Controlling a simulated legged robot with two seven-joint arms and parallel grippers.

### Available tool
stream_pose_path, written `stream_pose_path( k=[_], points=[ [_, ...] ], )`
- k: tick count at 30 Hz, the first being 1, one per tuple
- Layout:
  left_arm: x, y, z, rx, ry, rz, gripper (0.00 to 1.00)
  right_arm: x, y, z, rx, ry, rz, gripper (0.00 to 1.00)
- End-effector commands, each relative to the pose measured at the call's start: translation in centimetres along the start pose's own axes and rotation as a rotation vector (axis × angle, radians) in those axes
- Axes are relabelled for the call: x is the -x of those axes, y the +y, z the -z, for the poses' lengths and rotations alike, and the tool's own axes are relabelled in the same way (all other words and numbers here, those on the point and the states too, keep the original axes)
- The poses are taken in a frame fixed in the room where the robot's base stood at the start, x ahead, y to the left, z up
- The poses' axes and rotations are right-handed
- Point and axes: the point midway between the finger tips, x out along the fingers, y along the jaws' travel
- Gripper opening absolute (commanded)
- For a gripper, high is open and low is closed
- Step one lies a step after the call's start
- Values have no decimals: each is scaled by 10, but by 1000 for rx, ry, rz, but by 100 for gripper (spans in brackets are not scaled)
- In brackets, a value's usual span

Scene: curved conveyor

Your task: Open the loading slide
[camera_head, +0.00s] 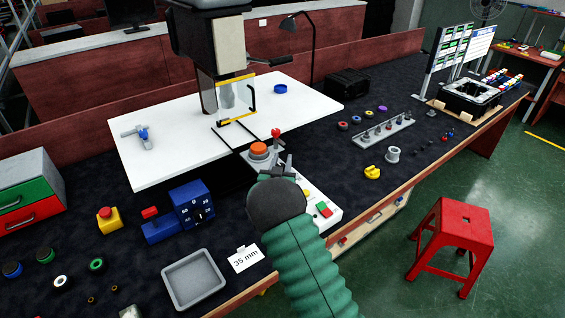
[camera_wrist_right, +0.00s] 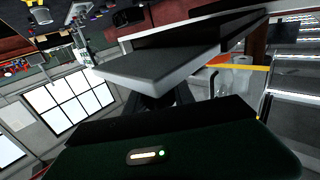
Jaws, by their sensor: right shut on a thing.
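A press-like machine with a grey head (camera_head: 230,50) and a yellow-edged guard (camera_head: 238,100) stands over a white plate (camera_head: 165,115). In front of it is a grey base with an orange button (camera_head: 259,149) and a red-ball lever (camera_head: 276,133). My right gripper (camera_head: 286,168) reaches in from the bottom, just in front of this base. My wrist hides most of what it grips. In the wrist view the dark fingers (camera_wrist_right: 168,98) are closed at a flat grey part (camera_wrist_right: 160,68), seemingly the loading slide's handle. My left gripper is not in view.
A white panel with green and red buttons (camera_head: 323,208) lies right beside my forearm. A red stool (camera_head: 453,240) stands on the floor at right.

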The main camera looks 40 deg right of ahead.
Motion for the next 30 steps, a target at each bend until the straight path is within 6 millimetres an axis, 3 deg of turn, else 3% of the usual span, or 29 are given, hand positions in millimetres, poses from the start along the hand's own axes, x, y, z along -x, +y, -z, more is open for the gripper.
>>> stream_pose_path(
  k=[6,7,11,23,26,30],
  points=[
    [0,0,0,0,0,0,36,0,0,1,0,2,1,0],
    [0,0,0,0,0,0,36,0,0,1,0,2,1,34],
    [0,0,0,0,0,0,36,0,0,1,0,2,1,51],
    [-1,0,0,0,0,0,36,9,0,1,-1,2,2,52],
    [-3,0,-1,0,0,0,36,28,-1,0,0,1,3,52],
    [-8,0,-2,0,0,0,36,68,-2,-1,-1,-1,5,52]
  ],
)
